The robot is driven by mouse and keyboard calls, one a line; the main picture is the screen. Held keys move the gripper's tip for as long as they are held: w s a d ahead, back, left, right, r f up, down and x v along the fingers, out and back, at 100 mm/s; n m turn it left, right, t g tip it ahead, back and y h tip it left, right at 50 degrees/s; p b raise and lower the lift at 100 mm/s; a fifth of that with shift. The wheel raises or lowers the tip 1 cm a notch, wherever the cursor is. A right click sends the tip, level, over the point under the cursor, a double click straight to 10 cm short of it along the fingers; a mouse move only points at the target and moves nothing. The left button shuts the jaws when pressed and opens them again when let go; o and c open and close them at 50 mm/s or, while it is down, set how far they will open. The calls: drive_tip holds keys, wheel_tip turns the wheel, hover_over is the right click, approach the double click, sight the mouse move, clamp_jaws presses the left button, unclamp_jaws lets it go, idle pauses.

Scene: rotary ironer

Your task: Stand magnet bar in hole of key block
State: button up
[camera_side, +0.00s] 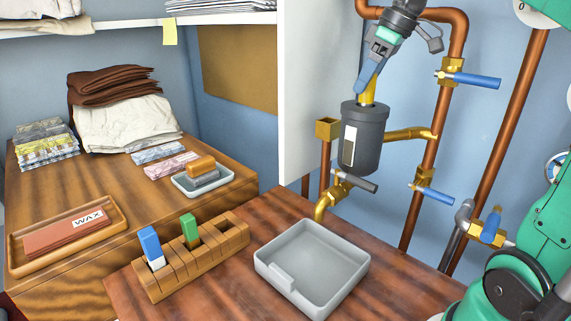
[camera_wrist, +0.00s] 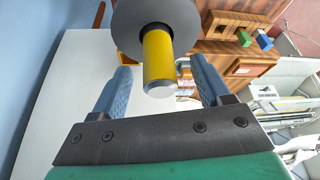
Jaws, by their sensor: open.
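The magnet bar is a yellow round bar (camera_side: 367,92) with a silvery end. It stands in a dark grey pot (camera_side: 366,137), its lower part hidden. In the wrist view the bar (camera_wrist: 158,56) lies between my two blue fingers, with a gap on each side. My gripper (camera_side: 369,83) is open, pointing down over the pot, and one finger hides part of the bar. The wooden key block (camera_side: 178,279) lies on the table, with a blue and white piece (camera_side: 151,247) and a green piece (camera_side: 189,230) upright in its slots. Its right end is empty.
A grey tray (camera_side: 312,258) stands right of the block. Copper pipes with blue-handled valves (camera_side: 470,78) rise close around the pot. A white panel (camera_side: 305,90) stands to its left. A wax tray (camera_side: 68,236) and folded cloths lie on the wooden cabinet.

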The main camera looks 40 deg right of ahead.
clamp_jaws()
idle(1.4)
